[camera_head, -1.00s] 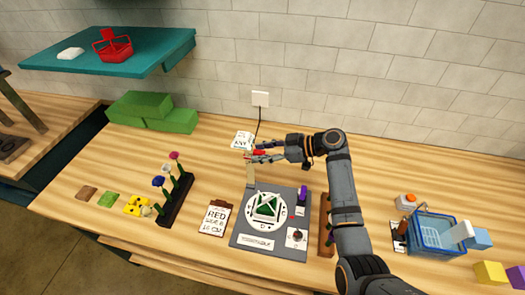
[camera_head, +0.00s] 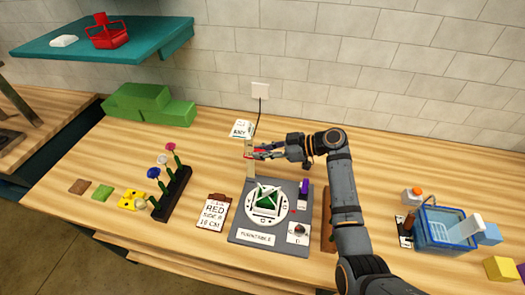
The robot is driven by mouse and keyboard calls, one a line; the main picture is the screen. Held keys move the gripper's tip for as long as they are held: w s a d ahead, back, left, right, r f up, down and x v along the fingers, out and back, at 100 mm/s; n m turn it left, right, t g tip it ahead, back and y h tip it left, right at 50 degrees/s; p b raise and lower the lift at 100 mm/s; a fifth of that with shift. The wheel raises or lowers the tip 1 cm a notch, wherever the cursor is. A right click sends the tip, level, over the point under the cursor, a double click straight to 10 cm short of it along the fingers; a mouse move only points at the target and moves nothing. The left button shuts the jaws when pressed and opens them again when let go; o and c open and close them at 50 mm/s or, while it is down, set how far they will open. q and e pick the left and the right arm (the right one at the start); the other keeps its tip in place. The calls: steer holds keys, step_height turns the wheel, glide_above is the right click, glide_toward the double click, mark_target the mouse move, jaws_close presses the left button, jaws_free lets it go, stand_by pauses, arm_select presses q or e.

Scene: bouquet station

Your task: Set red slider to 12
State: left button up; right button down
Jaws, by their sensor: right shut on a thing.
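The red slider (camera_head: 248,155) shows as a small red piece on an upright pale wooden strip (camera_head: 250,172) behind the grey turntable board. My right gripper (camera_head: 256,152) reaches in from the right and is shut on the red slider, its fingers partly covering it. Any scale marks on the strip are too small to read. A clipboard card (camera_head: 214,212) in front and to the left has "RED" and what looks like "10 CM" on it. My left gripper is not in view.
The grey board (camera_head: 243,222) carries a white turntable with a green and white piece. A flower rack (camera_head: 174,193) stands to the left. A white card (camera_head: 242,129) stands behind the strip. A blue basket (camera_head: 428,238) is at the right. Green blocks (camera_head: 150,104) are at the back left.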

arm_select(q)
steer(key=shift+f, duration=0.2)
arm_select(e)
steer(key=shift+s+f, duration=0.15)
steer(key=shift+f, duration=0.1)
steer(key=c, duration=1.3)
jaws_free()
steer(key=v, duration=1.2)
